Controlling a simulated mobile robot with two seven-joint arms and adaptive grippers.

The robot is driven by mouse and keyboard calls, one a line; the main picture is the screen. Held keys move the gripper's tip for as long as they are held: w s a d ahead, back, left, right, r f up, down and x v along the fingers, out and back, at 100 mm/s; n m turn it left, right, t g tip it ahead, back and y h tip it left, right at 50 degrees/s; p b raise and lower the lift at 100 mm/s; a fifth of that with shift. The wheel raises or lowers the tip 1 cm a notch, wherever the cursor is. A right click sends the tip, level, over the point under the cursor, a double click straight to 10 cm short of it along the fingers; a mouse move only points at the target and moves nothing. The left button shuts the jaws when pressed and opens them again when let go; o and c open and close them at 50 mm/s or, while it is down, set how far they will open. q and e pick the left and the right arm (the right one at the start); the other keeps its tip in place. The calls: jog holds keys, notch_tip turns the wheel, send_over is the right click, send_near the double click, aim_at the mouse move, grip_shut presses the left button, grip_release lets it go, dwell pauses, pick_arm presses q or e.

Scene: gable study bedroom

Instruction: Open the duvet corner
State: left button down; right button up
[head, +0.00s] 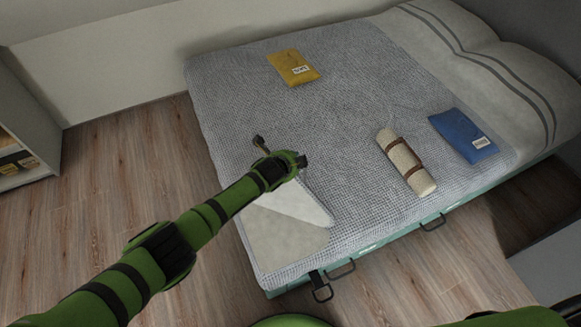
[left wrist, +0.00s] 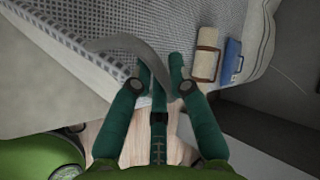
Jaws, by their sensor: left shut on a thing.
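The grey waffle-weave duvet (head: 345,110) covers most of the bed. Its near-left corner is turned back, showing a pale underside (head: 300,202) and a bare beige patch of mattress or sheet (head: 280,240) below it. My left gripper (head: 281,150) is over the folded part, at the inner end of the fold. In the left wrist view the left gripper (left wrist: 163,72) is shut on a grey flap of the duvet (left wrist: 120,50), which passes between its fingers. My arm hides part of the fold in the head view. My right gripper is not in view.
A yellow packet (head: 292,67) lies toward the back of the bed. A rolled cream blanket with brown straps (head: 406,160) and a blue packet (head: 463,136) lie at the right, near a striped pillow (head: 490,70). Handles (head: 433,222) stick out of the bed's side. Wooden floor is clear at left.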

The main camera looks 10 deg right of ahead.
pick_arm(q)
jog(key=shift+w+d+r, duration=0.3)
jog(key=shift+d, duration=0.1)
jog(key=c, duration=1.2)
grip_release()
jog(key=shift+o, duration=0.2)
jog(key=shift+s+a, duration=0.2)
jog(key=shift+s+a+r, duration=0.2)
jog(key=shift+s+r, duration=0.05)
jog(key=shift+s, duration=0.05)
jog(key=v, duration=1.1)
jog(key=shift+f, duration=0.1)
